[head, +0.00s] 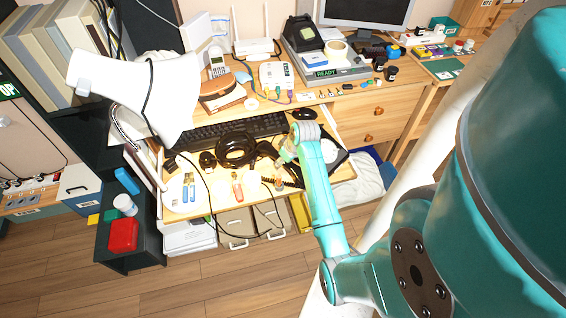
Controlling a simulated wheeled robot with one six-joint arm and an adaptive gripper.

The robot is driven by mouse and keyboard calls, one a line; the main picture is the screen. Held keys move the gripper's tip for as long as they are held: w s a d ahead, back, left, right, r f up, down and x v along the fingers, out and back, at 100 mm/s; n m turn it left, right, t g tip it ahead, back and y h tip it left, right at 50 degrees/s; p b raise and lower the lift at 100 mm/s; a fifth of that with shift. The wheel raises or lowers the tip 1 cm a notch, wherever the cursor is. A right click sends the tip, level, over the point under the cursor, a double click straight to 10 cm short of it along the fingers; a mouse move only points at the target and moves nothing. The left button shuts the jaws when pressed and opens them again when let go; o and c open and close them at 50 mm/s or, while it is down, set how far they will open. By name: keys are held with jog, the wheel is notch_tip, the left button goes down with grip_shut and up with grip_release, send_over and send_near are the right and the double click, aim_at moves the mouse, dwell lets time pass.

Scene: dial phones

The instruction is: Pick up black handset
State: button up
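I cannot make out a black handset for certain. A thick looped black thing (237,148) lies on the desk in front of the keyboard; it looks like a coil of cable. A dark, boxy device (301,30) stands on the grey unit at the back of the desk, and I cannot tell whether it includes a handset. My teal arm reaches in from the right over the desk. My gripper (286,156) is low over the desk, just right of the black coil. Its fingers are too small and cluttered to tell whether they are open or hold anything.
A black keyboard (228,130) lies behind the coil, and a black mouse (303,113) is to its right. A white lamp (150,90) hangs over the desk's left side. A cordless phone (216,62) stands at the back. Small bottles and cables clutter the front edge.

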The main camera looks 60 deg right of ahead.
jog(key=shift+w+f, duration=0.1)
jog(key=shift+f, duration=0.15)
grip_shut()
jog(key=shift+r, duration=0.1)
